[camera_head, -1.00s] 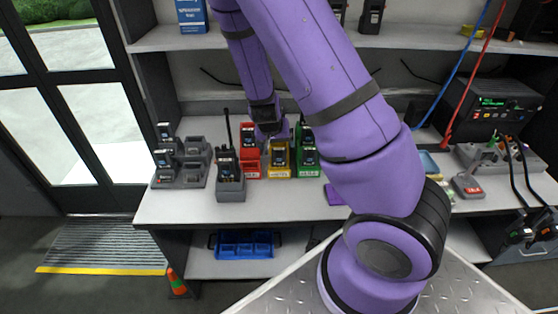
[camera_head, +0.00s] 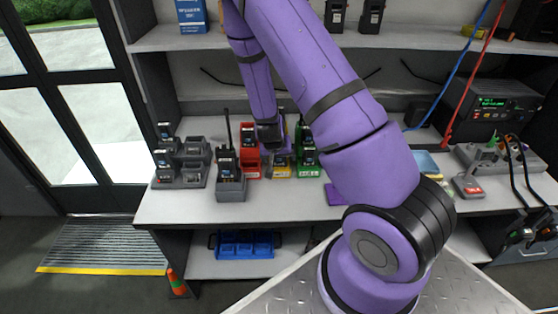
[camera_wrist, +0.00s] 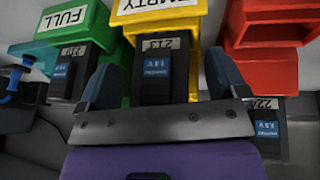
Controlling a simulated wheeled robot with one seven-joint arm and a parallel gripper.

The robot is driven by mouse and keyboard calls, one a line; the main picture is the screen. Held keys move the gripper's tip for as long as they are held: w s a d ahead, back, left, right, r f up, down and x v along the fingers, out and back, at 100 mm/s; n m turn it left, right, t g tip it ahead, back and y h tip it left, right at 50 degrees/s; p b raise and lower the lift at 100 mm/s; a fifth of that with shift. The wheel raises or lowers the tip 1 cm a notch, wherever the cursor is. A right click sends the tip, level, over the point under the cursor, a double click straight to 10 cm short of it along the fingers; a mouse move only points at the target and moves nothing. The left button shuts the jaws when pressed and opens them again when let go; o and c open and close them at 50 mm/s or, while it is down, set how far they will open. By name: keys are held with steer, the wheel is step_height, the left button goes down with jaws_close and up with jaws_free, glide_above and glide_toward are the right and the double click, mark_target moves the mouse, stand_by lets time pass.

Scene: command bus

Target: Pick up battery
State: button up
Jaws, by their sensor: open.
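Batteries with blue labels stand in colored holders on the bench. In the wrist view a dark battery (camera_wrist: 155,85) sits in the yellow holder (camera_wrist: 178,25), marked EMPTY, in the middle. My open gripper (camera_wrist: 160,68) has one finger on each side of this battery; I cannot tell if they touch it. Another battery (camera_wrist: 70,72) sits in the green holder (camera_wrist: 110,45), marked FULL, at left. A third battery (camera_wrist: 268,128) is by the red holder (camera_wrist: 265,70) at right. In the head view my arm partly covers the yellow holder (camera_head: 282,173).
In the head view a radio stands in a grey charger (camera_head: 231,190) left of the red holder (camera_head: 251,172). A grey multi-slot charger (camera_head: 181,178) stands farther left. A shelf (camera_head: 230,40) runs above. The front bench edge is mostly clear.

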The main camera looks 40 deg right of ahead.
steer(key=c, duration=1.1)
steer(key=shift+c, duration=0.2)
steer(key=shift+r, duration=5)
steer(key=shift+c, duration=0.6)
